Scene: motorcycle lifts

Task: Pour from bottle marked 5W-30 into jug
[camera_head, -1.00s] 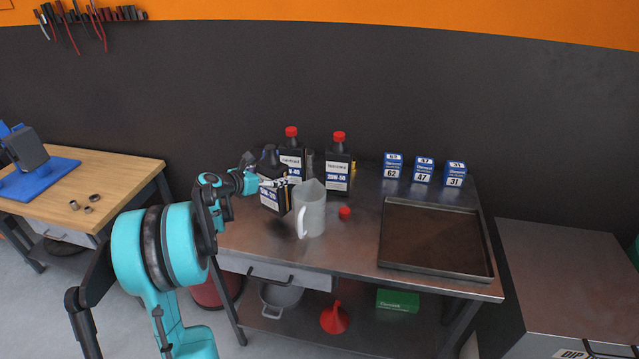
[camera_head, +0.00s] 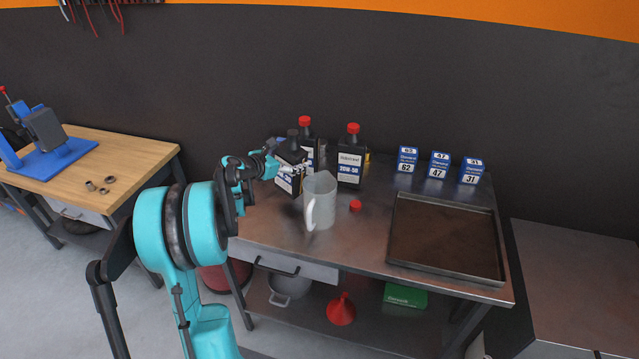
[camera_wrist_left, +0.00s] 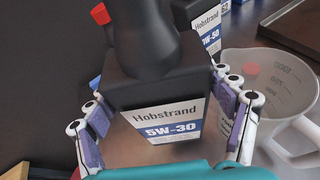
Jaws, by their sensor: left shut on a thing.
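The black bottle marked 5W-30 (camera_head: 291,157) stands close to upright, left of the jug, with no red cap on its black neck. My left gripper (camera_head: 282,172) is shut on it; in the left wrist view its fingers (camera_wrist_left: 165,115) press on both sides beside the 5W-30 label (camera_wrist_left: 170,128). The translucent jug (camera_head: 320,203) stands upright on the metal bench, handle toward the front. It also shows at the right of the left wrist view (camera_wrist_left: 285,85). Whether the bottle's base touches the bench is hidden. My right gripper is not in view.
A red cap (camera_head: 355,205) lies right of the jug. Black red-capped bottles stand behind, one marked 20W-50 (camera_head: 351,160). Three blue boxes (camera_head: 438,166) line the back. A wide tray (camera_head: 398,265) fills the bench's right part. A wooden bench (camera_head: 130,165) stands left.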

